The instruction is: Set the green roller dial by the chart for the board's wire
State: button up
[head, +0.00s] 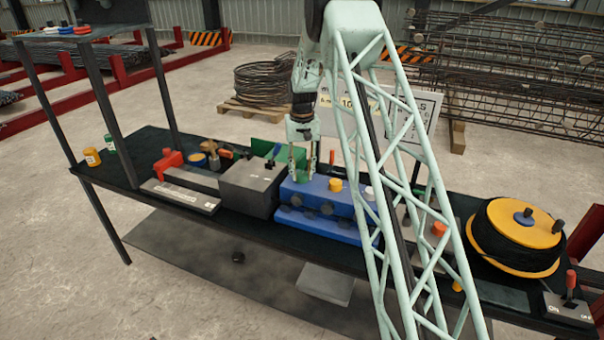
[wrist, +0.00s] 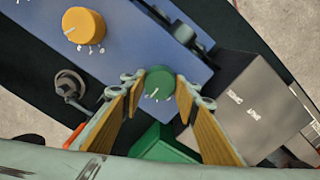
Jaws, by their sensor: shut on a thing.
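The green roller dial (wrist: 159,82) is on top of the blue roller unit, between the fingertips of my gripper (wrist: 158,88) in the wrist view. The fingers have wooden-looking pads and are shut on the dial's sides. White marks show on the unit by the dial's near side; they are too small to read. In the head view my gripper (head: 303,172) points down at the left end of the blue unit (head: 318,228), and the dial is mostly hidden. The chart boards (head: 415,115) stand behind the bench, partly covered by my arm; a large "10" shows on one.
A yellow dial (head: 336,185) stands on the blue unit, right of my gripper. A grey box (head: 250,188) stands left of the unit. A yellow-topped wire spool (head: 518,225) and a red-handled switch (head: 571,283) are at the bench's right end.

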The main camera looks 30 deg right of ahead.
aim_at(302, 173)
jog(key=o, duration=0.8)
jog(key=shift+o, duration=0.2)
jog(key=shift+r, duration=0.1)
notch_tip(302, 173, up, 12)
dwell(0.4)
dwell(0.5)
